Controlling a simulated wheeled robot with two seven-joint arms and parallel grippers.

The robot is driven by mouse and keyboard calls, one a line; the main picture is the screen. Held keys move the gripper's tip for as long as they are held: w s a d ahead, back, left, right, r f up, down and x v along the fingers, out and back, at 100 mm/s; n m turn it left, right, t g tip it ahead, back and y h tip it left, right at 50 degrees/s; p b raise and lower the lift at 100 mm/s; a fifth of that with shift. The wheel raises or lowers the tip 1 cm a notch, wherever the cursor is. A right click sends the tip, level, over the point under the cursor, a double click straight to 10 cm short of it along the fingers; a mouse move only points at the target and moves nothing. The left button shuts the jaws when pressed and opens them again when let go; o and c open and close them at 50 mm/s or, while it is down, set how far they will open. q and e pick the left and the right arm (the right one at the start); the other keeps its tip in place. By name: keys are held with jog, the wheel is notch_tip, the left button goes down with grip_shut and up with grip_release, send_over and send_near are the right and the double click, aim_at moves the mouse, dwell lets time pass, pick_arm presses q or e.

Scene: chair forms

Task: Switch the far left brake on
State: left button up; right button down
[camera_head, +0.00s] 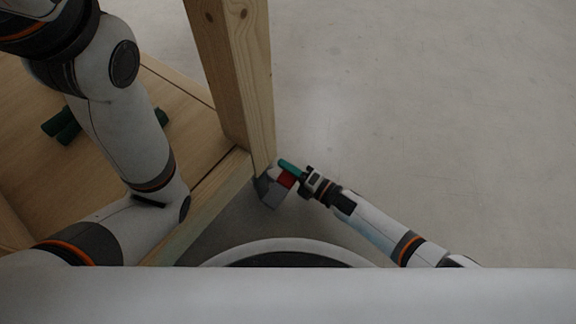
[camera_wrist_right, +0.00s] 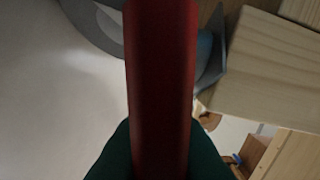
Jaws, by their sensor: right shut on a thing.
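A grey caster (camera_head: 268,190) with a red brake lever (camera_head: 286,180) sits at the foot of a wooden post (camera_head: 240,90) in the head view. My right gripper (camera_head: 291,168), with teal fingers, is at this lever and shut on it. In the right wrist view the red lever (camera_wrist_right: 160,80) runs down the middle between the dark green fingers, close to the camera. Whether the brake is on or off I cannot tell.
A wooden panel (camera_head: 185,95) lies at the left, partly behind my left arm. Grey floor (camera_head: 430,110) to the right is bare. A pale wooden beam (camera_wrist_right: 265,75) is close in the wrist view.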

jog(key=shift+f, duration=0.1)
jog(key=shift+w+d+f+m+b, duration=0.1)
jog(key=shift+f+m+b, duration=0.35)
jog(key=shift+m, duration=0.75)
jog(key=shift+f+m, duration=0.35)
jog(key=shift+m, duration=0.45)
jog(key=shift+f+m, duration=0.35)
jog(key=shift+m, duration=0.45)
jog(key=c, duration=1.5)
grip_release()
